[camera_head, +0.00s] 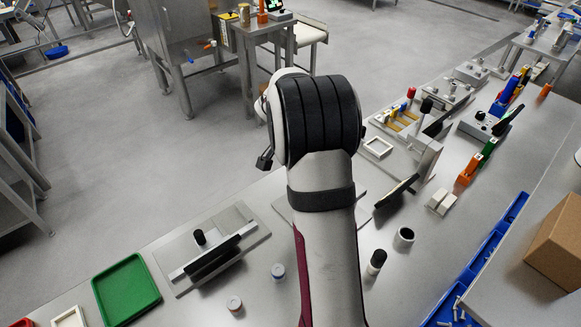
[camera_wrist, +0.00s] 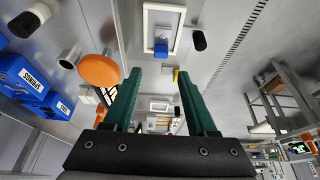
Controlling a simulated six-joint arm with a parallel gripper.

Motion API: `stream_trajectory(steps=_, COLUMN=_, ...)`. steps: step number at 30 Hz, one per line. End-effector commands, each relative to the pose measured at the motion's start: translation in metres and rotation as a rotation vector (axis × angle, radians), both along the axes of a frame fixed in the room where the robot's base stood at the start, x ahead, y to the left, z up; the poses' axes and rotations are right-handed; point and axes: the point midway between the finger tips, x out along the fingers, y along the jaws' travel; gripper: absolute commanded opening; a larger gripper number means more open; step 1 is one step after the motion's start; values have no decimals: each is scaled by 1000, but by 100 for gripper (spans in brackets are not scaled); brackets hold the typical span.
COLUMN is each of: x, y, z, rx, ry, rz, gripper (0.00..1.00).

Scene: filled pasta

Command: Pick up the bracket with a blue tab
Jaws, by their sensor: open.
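In the wrist view, a blue tab (camera_wrist: 161,47) shows at one end of a white rectangular frame (camera_wrist: 163,11) on a grey surface. I cannot tell if the tab is joined to the frame or whether this is the bracket. My gripper (camera_wrist: 158,73) shows as two green fingers, apart, with nothing between them. The blue tab lies past the fingertips in the picture. In the head view my own arm covers the middle of the bench, and the gripper fingers are hidden. No blue-tabbed bracket can be made out there.
An orange disc (camera_wrist: 99,70) is close to the left finger in the wrist view. Blue labelled bins (camera_wrist: 50,101) lie further left. In the head view, a green tray (camera_head: 126,290), a fixture plate (camera_head: 247,222) and a black-topped cylinder (camera_head: 376,262) stand around my arm.

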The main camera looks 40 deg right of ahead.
Motion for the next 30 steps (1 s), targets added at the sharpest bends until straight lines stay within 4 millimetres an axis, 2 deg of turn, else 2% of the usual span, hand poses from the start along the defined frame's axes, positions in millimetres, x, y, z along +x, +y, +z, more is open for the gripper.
stream_trajectory(steps=3, x=-1, y=-13, z=-34, rx=3, ry=5, rz=0, gripper=57)
stream_trajectory(steps=6, x=-1, y=-22, z=-56, rx=3, ry=4, rz=0, gripper=57)
stream_trajectory(steps=11, x=0, y=-29, z=-75, rx=4, ry=4, rz=1, gripper=57)
stream_trajectory(steps=18, x=3, y=-44, z=-116, rx=5, ry=4, rz=2, gripper=57)
stream_trajectory(steps=26, x=3, y=-46, z=-120, rx=4, ry=1, rz=3, gripper=57)
stream_trajectory(steps=30, x=3, y=-46, z=-120, rx=4, ry=1, rz=3, gripper=32)
